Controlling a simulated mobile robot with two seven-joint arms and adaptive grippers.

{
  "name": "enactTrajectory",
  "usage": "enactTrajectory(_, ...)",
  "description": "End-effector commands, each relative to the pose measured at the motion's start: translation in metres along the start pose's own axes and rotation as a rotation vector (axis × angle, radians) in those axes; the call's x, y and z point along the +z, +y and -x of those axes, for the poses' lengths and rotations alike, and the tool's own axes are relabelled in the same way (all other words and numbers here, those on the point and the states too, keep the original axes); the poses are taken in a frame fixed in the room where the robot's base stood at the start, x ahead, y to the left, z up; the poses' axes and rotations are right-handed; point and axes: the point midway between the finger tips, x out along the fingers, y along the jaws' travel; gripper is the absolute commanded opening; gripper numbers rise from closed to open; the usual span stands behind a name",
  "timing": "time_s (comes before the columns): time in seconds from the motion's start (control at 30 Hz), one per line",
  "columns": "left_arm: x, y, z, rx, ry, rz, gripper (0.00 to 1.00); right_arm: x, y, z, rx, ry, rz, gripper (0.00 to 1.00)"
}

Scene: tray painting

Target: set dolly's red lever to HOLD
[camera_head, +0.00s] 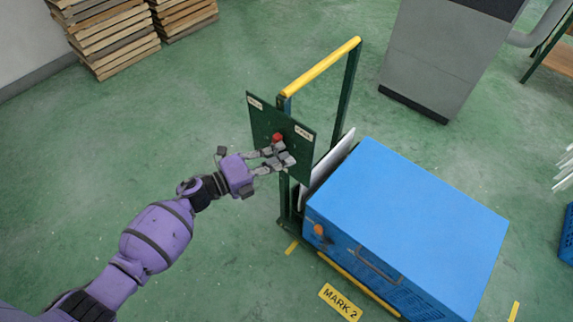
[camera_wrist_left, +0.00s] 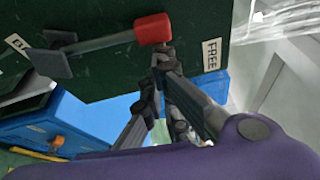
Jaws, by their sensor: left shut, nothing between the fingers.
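The dolly has a dark green panel (camera_head: 261,125) on its upright frame; the panel also fills the top of the left wrist view (camera_wrist_left: 110,80). Its lever has a red knob (camera_head: 277,137). In the left wrist view the red knob (camera_wrist_left: 153,28) is at the end of a grey rod (camera_wrist_left: 100,43), leaning from a grey block (camera_wrist_left: 50,60) toward the FREE label (camera_wrist_left: 211,54). Another label (camera_wrist_left: 17,44), only partly readable, is at the left. My left gripper (camera_head: 277,156) is shut and empty, its fingertips just by the knob; contact is unclear. My right gripper is out of view.
A blue crate (camera_head: 430,200) stands on the dolly behind the panel, below the yellow handle bar (camera_head: 322,66). A floor label reads MARK 2 (camera_head: 340,302). A grey cabinet (camera_head: 442,55) and stacked wooden pallets (camera_head: 112,40) stand further back. Floor left of the dolly is clear.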

Motion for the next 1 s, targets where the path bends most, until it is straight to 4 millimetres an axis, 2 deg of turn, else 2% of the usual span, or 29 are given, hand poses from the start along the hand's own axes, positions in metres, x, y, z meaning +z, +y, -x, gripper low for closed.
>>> enactTrajectory(0.13,0.015,-0.002,0.006,-0.044,-0.001,0.133,0.0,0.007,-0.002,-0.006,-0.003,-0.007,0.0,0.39)
enactTrajectory(0.5,0.047,-0.005,0.017,-0.149,-0.001,0.433,0.0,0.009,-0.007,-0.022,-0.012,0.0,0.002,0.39)
enactTrajectory(0.8,0.064,-0.004,0.023,-0.202,-0.001,0.581,0.0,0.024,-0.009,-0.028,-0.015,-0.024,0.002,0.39)
enactTrajectory(1.0,0.069,-0.004,0.024,-0.217,-0.001,0.624,0.0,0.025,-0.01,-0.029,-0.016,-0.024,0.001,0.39)
